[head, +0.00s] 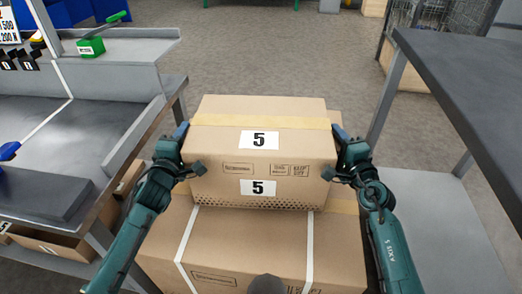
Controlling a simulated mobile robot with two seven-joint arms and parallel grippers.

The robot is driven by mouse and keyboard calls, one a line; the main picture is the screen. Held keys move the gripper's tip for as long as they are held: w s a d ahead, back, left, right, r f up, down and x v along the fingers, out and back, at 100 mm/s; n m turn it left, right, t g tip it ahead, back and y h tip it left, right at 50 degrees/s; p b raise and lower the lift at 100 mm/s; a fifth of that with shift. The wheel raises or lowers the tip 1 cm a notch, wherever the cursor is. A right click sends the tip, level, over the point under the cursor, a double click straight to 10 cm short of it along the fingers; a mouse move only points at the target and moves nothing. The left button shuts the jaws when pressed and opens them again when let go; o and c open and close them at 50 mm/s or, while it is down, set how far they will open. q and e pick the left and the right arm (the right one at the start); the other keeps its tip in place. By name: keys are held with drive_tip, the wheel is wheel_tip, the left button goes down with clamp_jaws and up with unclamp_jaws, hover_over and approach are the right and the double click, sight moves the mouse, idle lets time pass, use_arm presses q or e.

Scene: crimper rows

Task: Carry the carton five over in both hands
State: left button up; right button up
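The carton five (225,185) is a brown box with tape across its top. One white label with a 5 is on its top and another is on its front. It appears level in the middle of the head view. My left gripper (187,148) is at its left side and my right gripper (339,152) is at its right side, both close against it. The finger gaps are not clear. A larger brown carton (240,262) with white straps is below it. I cannot tell whether the two touch.
A dark-topped table (470,85) stands close at the right. The carpeted floor (270,50) ahead is clear.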

use_arm(q)
clamp_jaws()
use_arm(e)
clamp_jaws()
idle(1.0)
use_arm(q)
drive_tip(key=shift+r, duration=0.3)
use_arm(e)
drive_tip(key=shift+w+r, duration=0.1)
drive_tip(key=shift+r, duration=0.2)
